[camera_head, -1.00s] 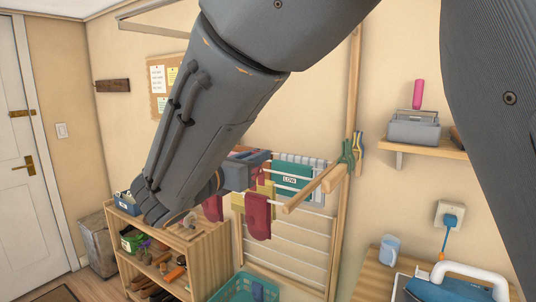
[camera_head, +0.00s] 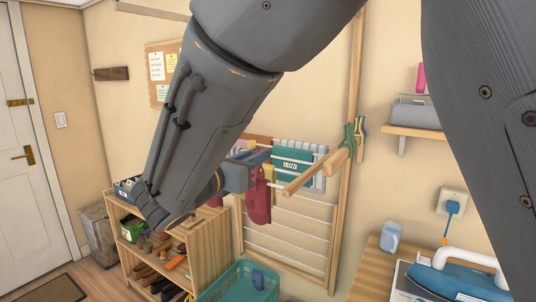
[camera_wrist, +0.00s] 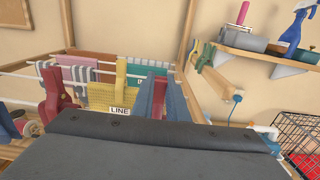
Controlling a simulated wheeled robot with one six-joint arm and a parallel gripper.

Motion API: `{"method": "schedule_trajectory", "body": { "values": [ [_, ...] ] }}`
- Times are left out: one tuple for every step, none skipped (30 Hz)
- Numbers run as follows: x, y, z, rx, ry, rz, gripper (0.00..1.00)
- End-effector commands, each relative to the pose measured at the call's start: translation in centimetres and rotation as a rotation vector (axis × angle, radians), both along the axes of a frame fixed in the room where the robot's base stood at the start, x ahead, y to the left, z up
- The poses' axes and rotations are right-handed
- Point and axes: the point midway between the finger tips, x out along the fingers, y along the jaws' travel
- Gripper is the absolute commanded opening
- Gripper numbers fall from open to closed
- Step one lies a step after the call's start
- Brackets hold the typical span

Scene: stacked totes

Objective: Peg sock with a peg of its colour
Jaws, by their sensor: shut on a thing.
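My gripper (camera_head: 245,170) is at the drying rack, with its blue-grey fingers (camera_wrist: 158,97) shut on a dark red peg (camera_wrist: 159,95). The peg is mostly hidden between the fingers. In the head view a dark red sock (camera_head: 258,205) hangs from a rail just below and beside the gripper; I cannot tell whether the peg touches it. In the wrist view a dark red item (camera_wrist: 53,95) hangs on the left, and a yellow cloth (camera_wrist: 106,96) hangs nearer the fingers. Green and blue-yellow pegs (camera_head: 359,138) are clipped on a wooden bar.
The rack's wooden arm (camera_head: 305,180) juts out right of the gripper. A teal cloth marked LOW (camera_head: 308,166) hangs behind. A turquoise basket (camera_head: 225,285) stands below, a shoe shelf (camera_head: 208,245) at left, and an iron (camera_head: 455,280) on a table at right.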

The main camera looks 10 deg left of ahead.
Motion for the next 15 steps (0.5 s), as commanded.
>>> {"method": "schedule_trajectory", "body": {
  "values": [
    [0.00, 0.01, -0.15, 0.000, 0.000, 0.000, 0.00],
    [0.00, 0.00, -0.19, 0.000, 0.000, 0.000, 0.00],
    [0.00, 0.00, -0.23, 0.000, 0.000, 0.000, 0.00],
    [0.00, 0.00, -0.26, 0.000, 0.000, 0.000, 0.00],
    [0.00, 0.00, -0.27, 0.000, 0.000, 0.000, 0.00],
    [0.00, 0.00, -0.29, 0.000, 0.000, 0.000, 0.00],
    [0.00, 0.00, -0.29, 0.000, 0.000, 0.000, 0.00],
    [0.00, 0.00, -0.29, 0.000, 0.000, 0.000, 0.00],
    [0.00, 0.00, -0.29, 0.000, 0.000, 0.000, 0.00],
    [-0.01, 0.00, -0.28, 0.000, 0.000, 0.000, 0.00],
    [-0.01, -0.01, -0.28, 0.000, 0.000, 0.000, 0.00],
    [-0.01, -0.01, -0.28, 0.000, 0.000, 0.000, 0.00],
    [0.00, 0.00, -0.27, 0.000, 0.000, 0.000, 0.00],
    [0.00, 0.00, -0.27, 0.000, 0.000, 0.000, 0.00],
    [-0.01, -0.01, -0.27, 0.000, 0.000, 0.000, 0.20]
  ]
}}
